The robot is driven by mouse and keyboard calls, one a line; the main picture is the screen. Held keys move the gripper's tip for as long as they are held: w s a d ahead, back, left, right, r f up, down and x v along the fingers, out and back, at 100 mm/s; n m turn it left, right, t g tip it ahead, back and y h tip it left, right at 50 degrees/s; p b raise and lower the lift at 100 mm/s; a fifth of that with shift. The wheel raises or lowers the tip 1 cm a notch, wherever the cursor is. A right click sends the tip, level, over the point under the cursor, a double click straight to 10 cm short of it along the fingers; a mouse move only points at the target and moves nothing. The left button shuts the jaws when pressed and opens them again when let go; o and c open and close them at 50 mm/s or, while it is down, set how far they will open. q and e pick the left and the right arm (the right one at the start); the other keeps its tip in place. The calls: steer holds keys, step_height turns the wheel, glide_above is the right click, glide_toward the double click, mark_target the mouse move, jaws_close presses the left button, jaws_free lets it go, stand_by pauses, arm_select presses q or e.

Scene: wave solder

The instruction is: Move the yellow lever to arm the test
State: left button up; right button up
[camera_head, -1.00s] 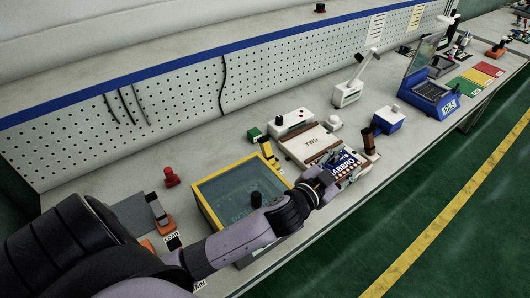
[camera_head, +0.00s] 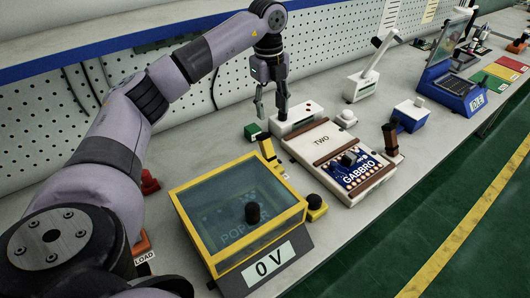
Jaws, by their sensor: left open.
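A yellow upright piece that looks like the lever (camera_head: 267,149) stands behind the right back corner of the yellow-framed box (camera_head: 191,235), left of the fixture marked TWO (camera_head: 320,138). My left gripper (camera_head: 272,112) is open and empty, fingers pointing down. In the picture it is above the lever and left of a white box with buttons (camera_head: 298,119); I cannot tell its exact height. A blue board marked GABBRO (camera_head: 355,173) lies in the fixture. My right gripper is not in view.
A brown handle (camera_head: 390,137) and blue box (camera_head: 408,117) stand right of the fixture. A perforated wall backs the bench.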

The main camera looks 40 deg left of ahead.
mark_target(265, 151)
arm_select(q)
steer(key=shift+n+y, duration=0.3)
steer(key=f, duration=0.5)
steer(key=a+f+p, duration=0.1)
steer(key=f, duration=1)
steer(key=shift+s+a+f, duration=0.25)
steer(key=shift+s+f, duration=0.05)
steer(key=shift+f, duration=0.1)
jaws_close()
